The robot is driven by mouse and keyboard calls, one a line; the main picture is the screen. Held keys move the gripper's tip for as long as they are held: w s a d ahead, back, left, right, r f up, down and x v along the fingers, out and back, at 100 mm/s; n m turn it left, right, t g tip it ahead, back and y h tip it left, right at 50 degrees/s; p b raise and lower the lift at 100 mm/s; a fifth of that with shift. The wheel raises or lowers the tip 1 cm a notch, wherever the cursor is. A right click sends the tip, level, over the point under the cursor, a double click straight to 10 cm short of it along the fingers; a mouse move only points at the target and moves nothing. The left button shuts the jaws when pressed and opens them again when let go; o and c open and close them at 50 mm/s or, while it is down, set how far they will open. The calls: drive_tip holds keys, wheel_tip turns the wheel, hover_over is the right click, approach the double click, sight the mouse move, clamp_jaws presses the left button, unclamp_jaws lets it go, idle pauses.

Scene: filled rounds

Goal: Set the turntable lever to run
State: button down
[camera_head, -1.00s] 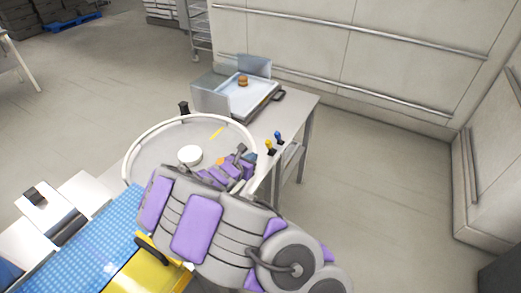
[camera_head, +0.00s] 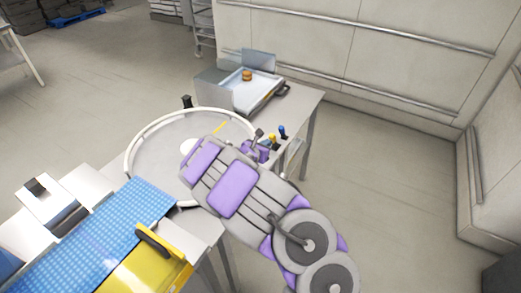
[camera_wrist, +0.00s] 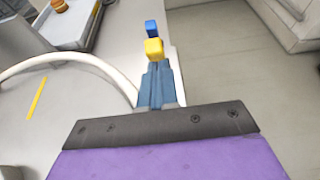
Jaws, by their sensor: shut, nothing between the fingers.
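The round turntable (camera_head: 150,150) has a pale raised rim and a yellow stripe; my arm covers part of it. Two small levers stand at its right side: one with a yellow cap (camera_head: 272,138) and one with a blue cap (camera_head: 282,130) just behind it. My gripper (camera_head: 258,133) is shut and empty at the turntable's right rim, just left of the yellow cap. In the wrist view my fingers (camera_wrist: 157,72) point at the yellow cap (camera_wrist: 154,48), with the blue cap (camera_wrist: 151,27) beyond. I cannot tell whether the fingertips touch the yellow lever. No lever markings are readable.
A shielded tray (camera_head: 257,92) with a small brown round (camera_head: 247,75) stands behind the levers. A dark post (camera_head: 187,101) rises behind the turntable. A blue belt (camera_head: 100,235) and a yellow block (camera_head: 150,268) lie at front left. Floor is clear on the right.

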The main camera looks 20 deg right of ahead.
drive_tip(key=shift+w+d+f, duration=0.15)
drive_tip(key=shift+w+d, duration=0.25)
drive_tip(key=shift+d, duration=0.05)
